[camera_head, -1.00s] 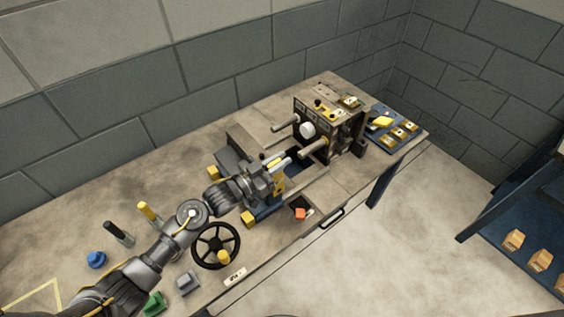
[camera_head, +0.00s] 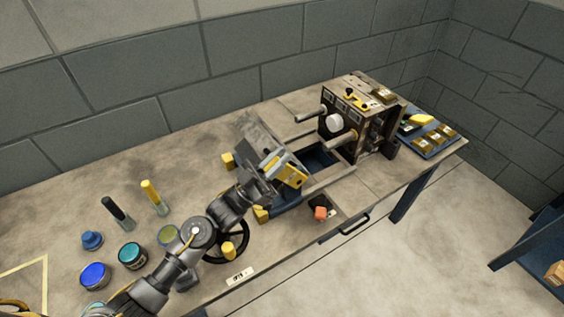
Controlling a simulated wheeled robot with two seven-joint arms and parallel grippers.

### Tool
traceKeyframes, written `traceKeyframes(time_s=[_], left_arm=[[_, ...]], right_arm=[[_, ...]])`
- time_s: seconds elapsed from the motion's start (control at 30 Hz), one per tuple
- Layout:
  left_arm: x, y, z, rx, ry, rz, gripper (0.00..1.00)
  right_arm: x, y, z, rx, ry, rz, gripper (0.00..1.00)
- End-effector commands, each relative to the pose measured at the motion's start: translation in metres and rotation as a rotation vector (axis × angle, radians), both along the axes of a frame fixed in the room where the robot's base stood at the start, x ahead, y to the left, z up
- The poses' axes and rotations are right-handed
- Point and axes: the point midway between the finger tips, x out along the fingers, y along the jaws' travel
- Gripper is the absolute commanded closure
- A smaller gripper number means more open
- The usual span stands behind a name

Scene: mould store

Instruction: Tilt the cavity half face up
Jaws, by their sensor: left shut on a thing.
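The cavity half seems to be the grey block (camera_head: 257,137) in the blue cradle (camera_head: 290,206) at the middle of the bench. It sits tilted, with a yellow plate (camera_head: 295,177) on its right side. My left gripper (camera_head: 275,168) is shut at the block's near side, on what looks like its handle. The gripper and wrist hide much of the block and its lower edge. The other mould half (camera_head: 338,142), with guide pins and a round white part, stands upright to the right. My right gripper is not in view.
A black handwheel (camera_head: 238,245) lies under my left forearm. Several pots, among them a blue one (camera_head: 95,275), and two upright handled tools stand at the left. A blue tray (camera_head: 428,139) is at the far right.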

Motion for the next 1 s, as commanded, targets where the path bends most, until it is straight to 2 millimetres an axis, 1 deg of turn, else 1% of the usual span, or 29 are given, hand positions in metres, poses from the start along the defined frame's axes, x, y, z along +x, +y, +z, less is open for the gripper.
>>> traceKeyframes(time_s=[0.37,0.4,0.57,0.83,0.93,1.0], left_arm=[[-0.001,0.001,-0.001,-0.003,-0.001,0.0,1.0],[0.0,0.0,-0.001,-0.003,-0.001,0.0,0.84],[0.0,0.0,-0.001,-0.003,-0.001,0.0,0.64],[-0.001,0.001,-0.001,-0.004,-0.002,-0.001,0.64],[-0.003,0.004,-0.007,-0.003,-0.001,0.0,0.64],[-0.007,0.009,-0.014,-0.002,0.0,0.0,0.64]], right_arm=[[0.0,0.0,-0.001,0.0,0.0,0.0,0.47],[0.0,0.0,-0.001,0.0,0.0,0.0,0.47],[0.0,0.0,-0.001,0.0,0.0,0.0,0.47],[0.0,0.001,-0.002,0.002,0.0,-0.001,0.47],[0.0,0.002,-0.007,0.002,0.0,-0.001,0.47],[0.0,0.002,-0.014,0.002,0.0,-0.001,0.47]])
